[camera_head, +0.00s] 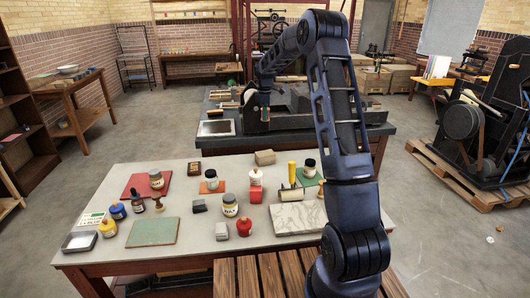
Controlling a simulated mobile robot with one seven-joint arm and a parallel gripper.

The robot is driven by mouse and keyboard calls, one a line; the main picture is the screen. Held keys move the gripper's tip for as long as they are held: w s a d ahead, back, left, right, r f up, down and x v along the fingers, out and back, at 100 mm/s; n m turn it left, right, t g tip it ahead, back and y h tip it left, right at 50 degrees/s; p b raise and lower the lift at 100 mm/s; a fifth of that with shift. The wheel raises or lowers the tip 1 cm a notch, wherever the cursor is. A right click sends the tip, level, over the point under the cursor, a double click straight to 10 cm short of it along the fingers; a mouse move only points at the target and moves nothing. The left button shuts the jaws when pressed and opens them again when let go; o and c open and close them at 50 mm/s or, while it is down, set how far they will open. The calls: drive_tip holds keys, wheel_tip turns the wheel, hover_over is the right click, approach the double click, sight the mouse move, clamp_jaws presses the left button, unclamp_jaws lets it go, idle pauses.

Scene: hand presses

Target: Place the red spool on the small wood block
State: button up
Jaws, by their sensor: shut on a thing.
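My gripper (265,108) points down over the dark press on the far table. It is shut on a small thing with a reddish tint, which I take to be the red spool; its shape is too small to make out. A small tan wood block (265,157) lies at the back edge of the near pale table. Its top looks bare. My gripper is beyond the block and above it in the picture, apart from it.
The near table (186,258) holds several jars, a red pad (135,185), a green pad (153,231), a marble slab (298,218) and a yellow-handled roller (291,178). A red container (256,192) stands in front of the block. The press (310,118) fills much of the far table.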

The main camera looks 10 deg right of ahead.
sight(265, 153)
wheel_tip(265, 153, down, 19)
idle(0.6)
drive_tip(key=shift+f, duration=0.1)
drive_tip(key=o, duration=0.9)
drive_tip(key=shift+o, duration=0.2)
